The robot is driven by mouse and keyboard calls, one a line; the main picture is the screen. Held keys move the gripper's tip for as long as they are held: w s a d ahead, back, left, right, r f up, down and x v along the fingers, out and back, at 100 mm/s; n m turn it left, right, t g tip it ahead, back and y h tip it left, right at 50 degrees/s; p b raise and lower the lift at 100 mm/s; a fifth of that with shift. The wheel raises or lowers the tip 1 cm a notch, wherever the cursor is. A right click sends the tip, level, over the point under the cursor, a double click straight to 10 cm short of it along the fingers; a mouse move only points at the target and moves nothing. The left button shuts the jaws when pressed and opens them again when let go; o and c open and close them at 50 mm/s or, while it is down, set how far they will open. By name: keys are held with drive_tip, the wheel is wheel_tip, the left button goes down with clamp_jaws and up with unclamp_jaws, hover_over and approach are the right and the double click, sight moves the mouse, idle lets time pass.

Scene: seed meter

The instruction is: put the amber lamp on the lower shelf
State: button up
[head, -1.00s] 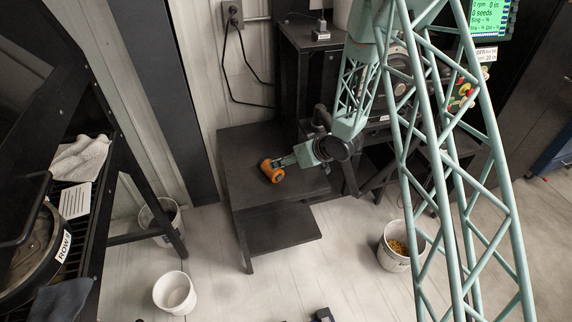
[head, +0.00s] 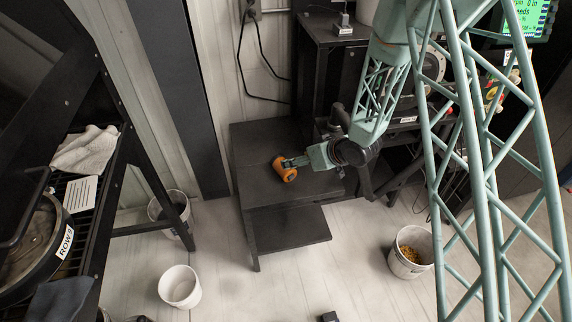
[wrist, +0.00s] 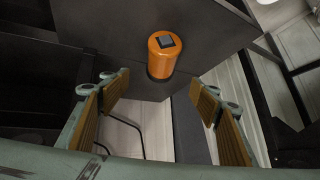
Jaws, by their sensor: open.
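The amber lamp (head: 284,170) is a short orange cylinder on the black upper shelf (head: 255,143) of a low stand, near its middle. In the wrist view the lamp (wrist: 160,62) shows a dark square on its near end. My gripper (head: 298,161) is just right of the lamp in the head view. In the wrist view my gripper (wrist: 160,98) has its fingers wide apart and empty, with the lamp beyond the tips, centred between them. The lower shelf (head: 290,232) is bare where visible; its back part is hidden under the upper shelf.
A white bucket (head: 180,287) stands on the floor front left, and another (head: 172,212) behind it. A bucket with yellow seeds (head: 411,240) is at right. A dark machine (head: 405,122) stands close behind my arm.

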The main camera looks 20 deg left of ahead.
sight(275, 163)
drive_tip(key=shift+a+f, duration=0.1)
drive_tip(key=shift+b+x, duration=0.7)
drive_tip(key=shift+x, duration=3.45)
drive_tip(key=shift+f, duration=0.1)
drive_tip(key=shift+b+x, duration=0.7)
drive_tip(key=shift+x, duration=1.85)
drive_tip(key=c, duration=1)
drive_tip(key=shift+c, duration=0.2)
